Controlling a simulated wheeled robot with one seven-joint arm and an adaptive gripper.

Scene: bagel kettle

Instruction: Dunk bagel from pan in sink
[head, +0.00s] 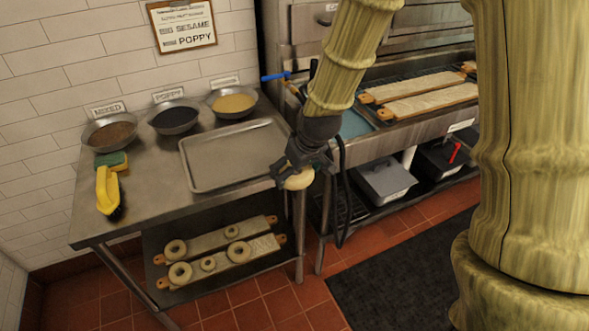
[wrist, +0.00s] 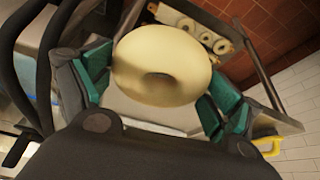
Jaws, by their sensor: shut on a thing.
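My gripper (head: 303,168) is shut on a pale bagel (head: 298,180), held in the air just off the right front edge of the steel table. In the wrist view the bagel (wrist: 162,66) fills the space between the green-padded fingers, with its hole facing the camera. An empty metal pan (head: 235,155) lies on the table, left of my gripper. In the wrist view a pale flat surface shows behind the bagel. I cannot make out a sink for certain; a bluish basin-like area (head: 355,124) shows behind my arm at the right-hand counter.
Bowls labelled mixed (head: 110,132) and poppy (head: 175,117), and a third bowl (head: 233,102), line the table's back. A yellow brush (head: 107,190) and sponge (head: 112,161) lie at left. Several bagels sit on boards (head: 225,262) on the lower shelf. A black hose (head: 341,195) hangs beside my gripper.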

